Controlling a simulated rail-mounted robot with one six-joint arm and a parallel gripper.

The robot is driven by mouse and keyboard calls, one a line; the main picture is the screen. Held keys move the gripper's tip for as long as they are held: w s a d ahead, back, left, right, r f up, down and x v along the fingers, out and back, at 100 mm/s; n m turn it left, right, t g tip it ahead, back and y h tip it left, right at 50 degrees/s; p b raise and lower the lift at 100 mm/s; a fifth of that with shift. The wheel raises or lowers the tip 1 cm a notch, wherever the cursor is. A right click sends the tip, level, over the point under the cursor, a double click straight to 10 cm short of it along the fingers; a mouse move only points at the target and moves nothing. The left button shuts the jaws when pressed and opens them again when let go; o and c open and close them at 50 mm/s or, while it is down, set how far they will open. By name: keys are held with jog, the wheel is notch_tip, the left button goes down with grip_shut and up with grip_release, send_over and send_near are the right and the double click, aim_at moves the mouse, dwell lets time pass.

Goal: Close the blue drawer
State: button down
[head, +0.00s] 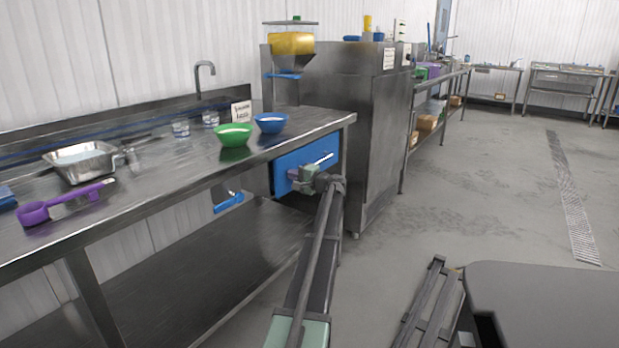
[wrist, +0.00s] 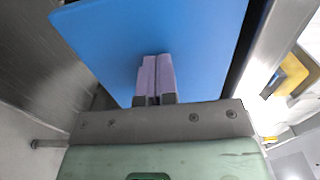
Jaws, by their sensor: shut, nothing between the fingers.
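The blue drawer (head: 288,162) is under the right end of the steel counter. Its blue front, with a pale bar handle (head: 325,157), looks close to flush with the counter's edge, but I cannot tell if a small gap remains. In the wrist view the blue front (wrist: 200,40) fills the upper middle. My gripper (head: 296,176) is at the drawer front, its purple fingers shut together and empty. In the wrist view the fingers (wrist: 156,70) point at the blue face. I cannot tell whether they touch it. My wrist hides the lower right part of the front.
On the steel counter (head: 180,165) stand a green bowl (head: 233,140), a blue bowl (head: 270,128), a metal pan (head: 75,176) and a purple scoop (head: 35,214). A tall steel cabinet (head: 372,130) stands just right of the drawer.

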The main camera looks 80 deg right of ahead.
jog(key=shift+w+d+r, duration=0.1)
jog(key=shift+w+d, duration=0.2)
jog(key=shift+w, duration=0.35)
jog(key=shift+w, duration=0.1)
jog(key=v, duration=1.4)
jog(key=shift+s, duration=0.25)
jog(key=shift+a, duration=0.25)
